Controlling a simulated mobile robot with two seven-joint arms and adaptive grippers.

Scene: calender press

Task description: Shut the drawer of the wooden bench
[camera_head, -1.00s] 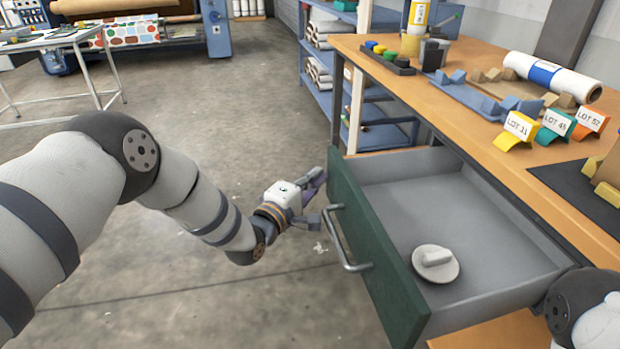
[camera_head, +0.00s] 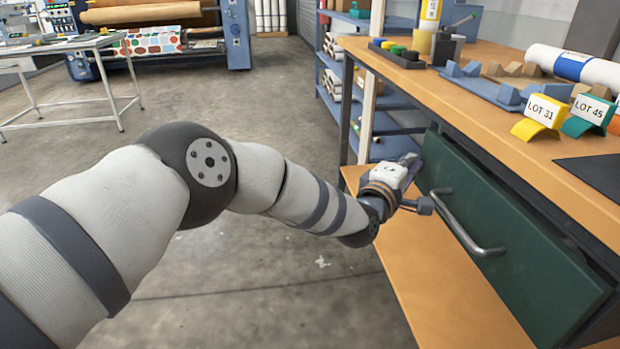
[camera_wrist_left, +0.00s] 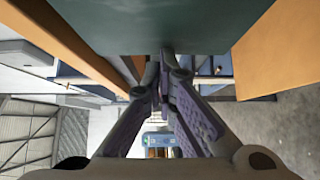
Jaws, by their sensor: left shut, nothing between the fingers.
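No drawer interior shows. The metal handle (camera_head: 465,228) runs along the front. My left gripper (camera_head: 416,180) is shut and empty, at the far end of the drawer front beside the handle. In the left wrist view its closed fingertips (camera_wrist_left: 165,62) meet at the edge of the green front (camera_wrist_left: 160,22). My right gripper is out of view.
A lower wooden shelf (camera_head: 425,270) extends below the drawer. The bench top holds yellow (camera_head: 540,115) and green lot cards, a blue rack (camera_head: 480,88) and a white roll (camera_head: 575,66). Blue shelving (camera_head: 335,90) stands behind.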

